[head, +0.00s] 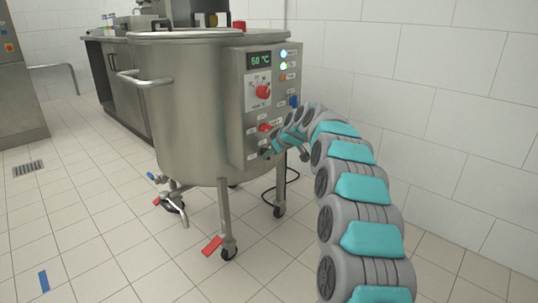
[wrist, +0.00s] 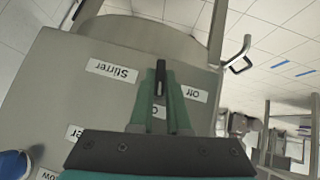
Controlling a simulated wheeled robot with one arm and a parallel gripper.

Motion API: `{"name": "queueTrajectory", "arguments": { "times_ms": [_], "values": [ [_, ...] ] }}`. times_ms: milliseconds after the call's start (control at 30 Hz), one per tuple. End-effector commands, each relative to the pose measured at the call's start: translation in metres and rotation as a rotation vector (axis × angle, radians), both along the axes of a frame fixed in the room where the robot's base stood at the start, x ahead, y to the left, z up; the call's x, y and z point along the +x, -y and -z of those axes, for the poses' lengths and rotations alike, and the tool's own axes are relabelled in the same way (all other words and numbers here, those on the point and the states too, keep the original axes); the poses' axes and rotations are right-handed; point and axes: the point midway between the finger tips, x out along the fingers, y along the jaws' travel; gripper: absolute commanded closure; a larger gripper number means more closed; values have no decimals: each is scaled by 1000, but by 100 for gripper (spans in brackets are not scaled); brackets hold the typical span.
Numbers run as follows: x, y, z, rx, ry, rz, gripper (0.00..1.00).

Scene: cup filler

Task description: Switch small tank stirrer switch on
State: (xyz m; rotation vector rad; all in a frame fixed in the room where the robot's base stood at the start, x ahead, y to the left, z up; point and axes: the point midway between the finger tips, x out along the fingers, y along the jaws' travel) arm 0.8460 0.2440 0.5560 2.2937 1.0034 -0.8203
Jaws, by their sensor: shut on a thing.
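The steel tank (head: 190,110) stands on wheeled legs, with a grey control panel (head: 253,75) on its right side. My gripper (head: 268,153) is at the lower part of this panel, in front of its face. In the wrist view my gripper (wrist: 160,90) has its green fingers closed on the small dark stirrer switch (wrist: 160,87). The "Stirrer" label (wrist: 111,71) is upside down to the left and an "Off" label (wrist: 194,93) is to the right. A second label is partly hidden behind the fingers. The switch's exact position is hard to tell.
A red dial (head: 263,92), a temperature display reading 60 °C (head: 260,59), a red knob (head: 265,127) and a blue knob (head: 293,101) sit higher on the panel. White wall (head: 440,100) lies right.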

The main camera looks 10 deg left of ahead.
Motion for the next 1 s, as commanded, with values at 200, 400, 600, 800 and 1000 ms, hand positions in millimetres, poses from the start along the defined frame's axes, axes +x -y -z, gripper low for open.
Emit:
{"name": "queueTrajectory", "arguments": {
  "times_ms": [200, 400, 600, 800, 1000],
  "values": [
    [2, 1, 0, 69, -90, 1, 100],
    [2, 0, 1, 111, -143, 0, 100],
    [2, 0, 0, 130, -167, -1, 100],
    [2, 0, -1, 135, -171, 0, 100],
    [2, 0, -1, 136, -170, -1, 100]
  ]
}}
